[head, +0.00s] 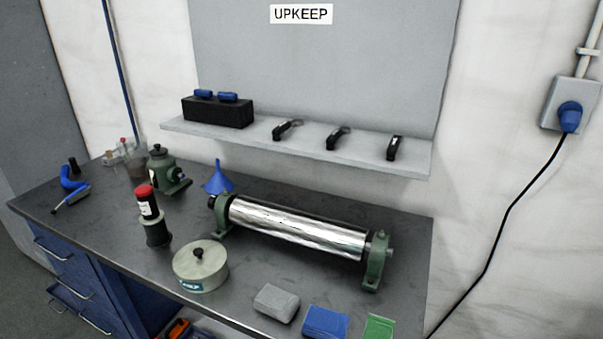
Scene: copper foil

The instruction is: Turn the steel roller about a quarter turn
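The steel roller (297,229) is a shiny horizontal cylinder lying across the right half of the dark workbench. It is held between two green bearing stands, the left one (222,213) and the right one (376,262). Its surface shows streaked reflections, and I cannot tell its turn angle. Neither of my grippers shows in the head view.
In front of the roller are a round tin (200,268), a grey block (276,303), a blue block (325,322) and a green pad (378,328). A red-capped bottle (148,203) and a blue funnel (218,178) stand left. A shelf (300,150) overhangs behind.

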